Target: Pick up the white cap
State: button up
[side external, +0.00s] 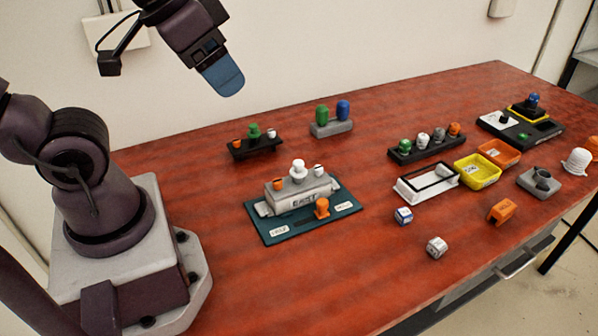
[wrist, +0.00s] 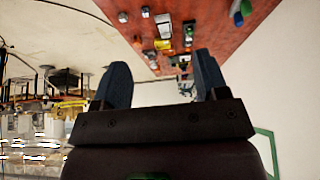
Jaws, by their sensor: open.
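Several small white pieces could be the white cap; I cannot tell which. A white knobbed piece (side external: 299,169) stands on the grey block (side external: 303,193) on the teal mat, with a smaller white piece (side external: 319,170) to its right. Another small white piece (side external: 272,133) is on the black rack at the back left. A larger ribbed white piece (side external: 577,161) is at the far right. My gripper (side external: 224,82) is high above the back left of the table, apart from everything. In the wrist view my gripper (wrist: 162,78) has its fingers spread, with nothing between them.
The teal mat (side external: 268,234) also bears an orange figure (side external: 321,208). A grey stand with green and blue pieces (side external: 332,128) is behind. White, yellow and orange trays (side external: 478,183) are at right, with small cubes (side external: 404,215) in front. The table's (side external: 380,270) front middle is bare.

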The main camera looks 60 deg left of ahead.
jog(key=m+g+y, duration=0.2)
jog(key=m+g, duration=0.1)
jog(key=m, duration=2.4)
send_near(298, 162)
jog(key=x, duration=0.3)
jog(key=d+x, duration=0.1)
jog(key=x, duration=0.1)
jog(key=shift+s+a+f, duration=0.1)
jog(key=shift+s, duration=0.1)
jog(key=shift+a+x, duration=0.2)
jog(key=shift+x, duration=1.2)
jog(key=shift+a+x, duration=0.15)
jog(key=shift+x, duration=1.2)
jog(key=shift+w, duration=0.2)
jog(key=c, duration=1)
jog(key=shift+o, duration=0.2)
